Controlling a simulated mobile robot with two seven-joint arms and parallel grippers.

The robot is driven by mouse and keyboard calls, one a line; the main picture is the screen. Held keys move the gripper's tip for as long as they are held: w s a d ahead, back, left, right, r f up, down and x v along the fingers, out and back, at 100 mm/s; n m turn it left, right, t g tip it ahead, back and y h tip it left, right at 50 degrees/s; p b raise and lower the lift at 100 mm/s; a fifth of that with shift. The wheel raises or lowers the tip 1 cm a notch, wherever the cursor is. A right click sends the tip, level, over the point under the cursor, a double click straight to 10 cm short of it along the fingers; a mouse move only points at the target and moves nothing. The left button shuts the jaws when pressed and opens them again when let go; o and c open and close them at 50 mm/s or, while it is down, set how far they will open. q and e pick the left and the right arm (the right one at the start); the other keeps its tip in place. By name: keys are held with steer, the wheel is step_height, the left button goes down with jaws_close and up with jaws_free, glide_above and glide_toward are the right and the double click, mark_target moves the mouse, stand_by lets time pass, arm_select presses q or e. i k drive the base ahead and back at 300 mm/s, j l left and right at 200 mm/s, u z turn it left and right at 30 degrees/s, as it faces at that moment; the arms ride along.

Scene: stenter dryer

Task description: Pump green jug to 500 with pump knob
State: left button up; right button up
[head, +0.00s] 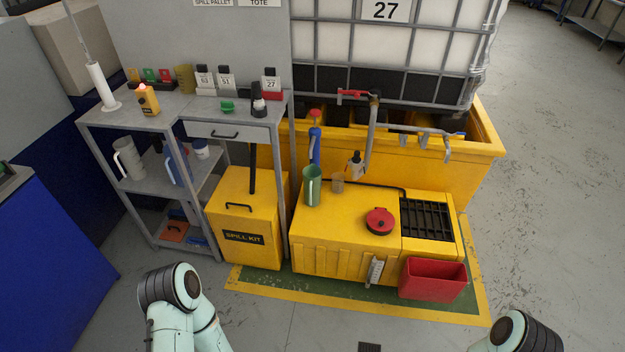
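The green jug (313,187) stands upright on the left part of the yellow cabinet top (347,222). A blue upright pump (315,145) with a red knob (315,113) on top rises just behind the jug. Its spout is too small to make out clearly, and I cannot tell whether it sits over the jug mouth. The level in the jug and any 500 mark cannot be read. Only rounded links of my two arms show at the bottom left and bottom right. Neither gripper is in view.
A small beaker (338,183) and a bottle (355,165) stand right of the jug. A red cap (380,221), black grate (427,219) and red bin (433,280) are further right. A grey shelf (170,105) and spill kit box (245,215) stand left.

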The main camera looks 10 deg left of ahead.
mark_target(314, 112)
steer(key=i+j+z, duration=0.1)
steer(key=z, duration=0.35)
steer(key=i+j+z, duration=0.1)
steer(key=z, duration=0.3)
steer(key=i+j+z, duration=0.15)
steer(key=j, duration=0.2)
steer(key=i+j+z, duration=0.3)
steer(key=j, duration=0.45)
steer(key=i+j, duration=0.15)
steer(key=j, duration=0.15)
steer(key=i+j, duration=0.2)
steer(key=j, duration=0.15)
steer(key=i+j, duration=0.15)
steer(key=j, duration=0.15)
